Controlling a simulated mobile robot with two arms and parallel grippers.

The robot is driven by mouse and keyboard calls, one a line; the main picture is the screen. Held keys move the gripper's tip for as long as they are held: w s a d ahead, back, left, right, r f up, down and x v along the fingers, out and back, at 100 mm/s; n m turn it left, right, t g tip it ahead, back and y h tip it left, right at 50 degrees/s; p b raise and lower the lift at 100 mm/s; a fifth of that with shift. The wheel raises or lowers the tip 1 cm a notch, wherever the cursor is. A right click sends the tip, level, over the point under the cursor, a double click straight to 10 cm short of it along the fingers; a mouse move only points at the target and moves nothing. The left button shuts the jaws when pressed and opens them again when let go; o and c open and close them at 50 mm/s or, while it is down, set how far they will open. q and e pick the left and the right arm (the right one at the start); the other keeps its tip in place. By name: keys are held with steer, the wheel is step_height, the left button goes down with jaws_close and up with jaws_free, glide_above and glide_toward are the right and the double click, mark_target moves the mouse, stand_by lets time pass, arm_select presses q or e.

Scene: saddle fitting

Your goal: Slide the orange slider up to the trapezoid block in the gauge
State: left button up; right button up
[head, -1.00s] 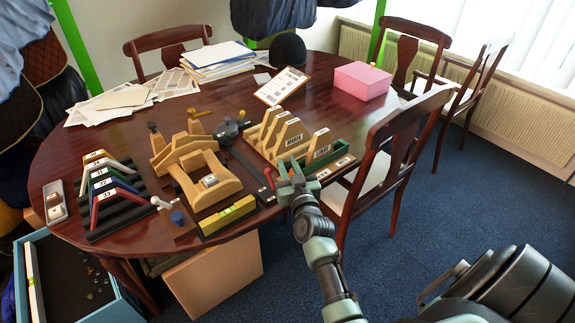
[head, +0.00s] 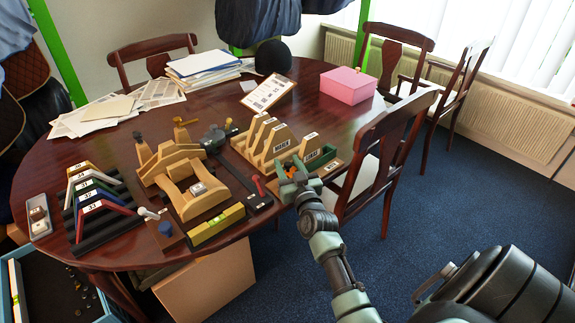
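A long dark gauge-like bar (head: 236,176) lies on the table with a dark grey clamp-like head (head: 216,138) at its far end. A small red-orange piece (head: 258,186) stands near its near end; I cannot tell surely whether it is the orange slider. Wooden blocks with sloped tops and labels (head: 282,146) stand in a row to the right of the bar; which one is the trapezoid block is unclear. My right gripper (head: 289,164) is just right of the red-orange piece, over the table's edge, apart from it. Its fingers look open and empty. My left gripper is out of view.
A wooden saddle-shaped frame (head: 178,166) stands left of the bar, with a yellow-green level (head: 216,224) in front. A black rack of coloured angle pieces (head: 92,232) is at left. A chair (head: 385,150) stands close to my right arm. Papers (head: 203,64) and a pink box (head: 348,84) are farther back.

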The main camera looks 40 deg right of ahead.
steer(key=v, duration=0.8)
steer(key=shift+w, duration=0.1)
